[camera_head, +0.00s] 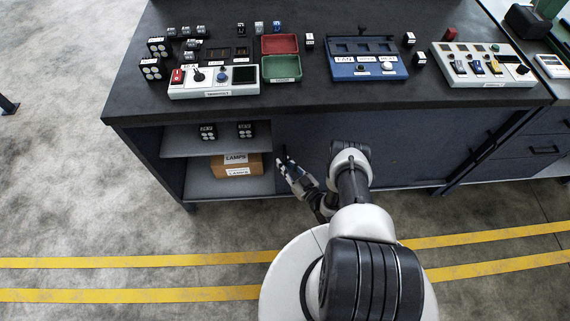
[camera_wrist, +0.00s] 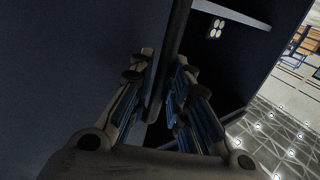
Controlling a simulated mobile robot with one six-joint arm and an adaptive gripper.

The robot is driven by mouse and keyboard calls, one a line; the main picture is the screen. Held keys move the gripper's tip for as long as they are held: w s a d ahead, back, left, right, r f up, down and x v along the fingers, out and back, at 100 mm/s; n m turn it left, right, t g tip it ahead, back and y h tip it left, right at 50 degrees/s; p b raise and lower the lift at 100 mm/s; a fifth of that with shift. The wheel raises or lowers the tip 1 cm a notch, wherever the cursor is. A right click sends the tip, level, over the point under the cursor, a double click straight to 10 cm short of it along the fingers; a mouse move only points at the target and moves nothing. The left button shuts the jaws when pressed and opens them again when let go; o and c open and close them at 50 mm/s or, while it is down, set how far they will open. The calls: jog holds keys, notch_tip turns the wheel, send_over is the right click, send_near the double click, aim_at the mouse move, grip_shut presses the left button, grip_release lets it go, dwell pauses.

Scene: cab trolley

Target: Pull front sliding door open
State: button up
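The front sliding door (camera_head: 400,150) is a dark blue panel across the right part of the cabinet under the bench. It fills the left of the wrist view (camera_wrist: 70,60). A dark upright bar, the door handle (camera_wrist: 177,30), runs by the door's edge. My gripper (camera_head: 281,155) is at the left end of the door in the head view. In the wrist view my gripper (camera_wrist: 164,65) has one finger on each side of the bar, and the bar fills most of the gap. The fingers look closed on it, though the contact is in shadow.
Left of the door the cabinet stands open, with a cardboard box (camera_head: 237,164) and small dark blocks (camera_head: 208,132) on its shelves. The worktop (camera_head: 140,98) above carries control panels and trays.

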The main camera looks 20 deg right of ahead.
jog(key=shift+o, duration=1.1)
jog(key=v, duration=1.2)
